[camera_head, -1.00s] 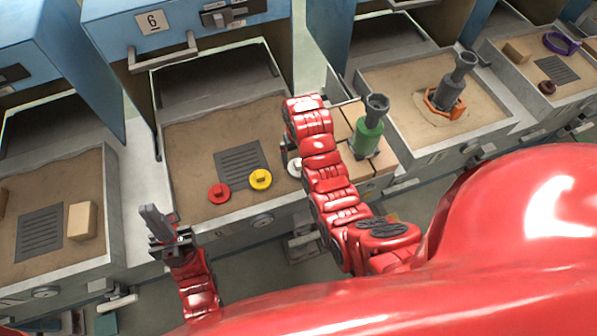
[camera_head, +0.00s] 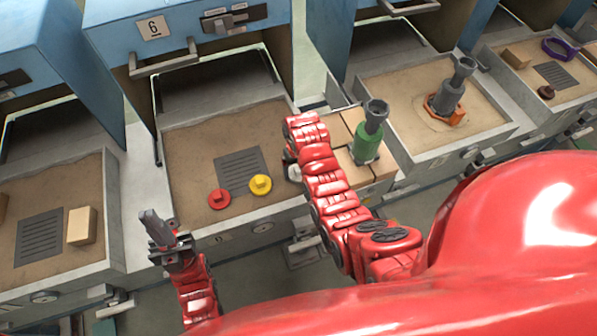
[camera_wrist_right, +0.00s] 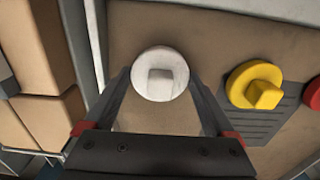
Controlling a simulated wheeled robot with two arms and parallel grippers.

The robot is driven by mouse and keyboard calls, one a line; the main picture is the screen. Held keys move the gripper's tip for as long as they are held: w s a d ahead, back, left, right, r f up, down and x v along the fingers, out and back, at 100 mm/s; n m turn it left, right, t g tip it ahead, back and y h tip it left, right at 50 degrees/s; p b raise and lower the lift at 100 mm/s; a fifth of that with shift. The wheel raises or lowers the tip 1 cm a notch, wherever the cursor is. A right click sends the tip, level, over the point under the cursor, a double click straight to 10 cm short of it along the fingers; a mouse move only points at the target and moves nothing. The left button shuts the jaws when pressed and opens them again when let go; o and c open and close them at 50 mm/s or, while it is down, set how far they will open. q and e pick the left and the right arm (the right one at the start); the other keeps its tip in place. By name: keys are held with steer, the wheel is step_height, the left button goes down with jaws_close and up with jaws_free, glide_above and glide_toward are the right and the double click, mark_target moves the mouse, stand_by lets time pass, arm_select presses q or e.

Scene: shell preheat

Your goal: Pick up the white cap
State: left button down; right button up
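The white cap (camera_wrist_right: 160,73) is a round disc with a raised square knob, lying on the sandy tray surface. In the right wrist view it sits between the fingertips of my right gripper (camera_wrist_right: 160,80), which is open with a finger on either side. I cannot tell whether either finger touches it. In the head view the cap (camera_head: 293,173) is partly hidden by my right gripper (camera_head: 290,160). My left gripper (camera_head: 154,228) is empty in front of the tray, away from the cap; its fingers are seen too edge-on to judge the gap.
Wooden blocks (camera_head: 337,128) and a green-based grey tool (camera_head: 369,140) stand right of my right gripper. The tray wall (camera_head: 287,212) borders the front.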

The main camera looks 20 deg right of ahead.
steer(key=c, duration=0.6)
steer(key=shift+o, duration=0.2)
steer(key=shift+r, duration=0.15)
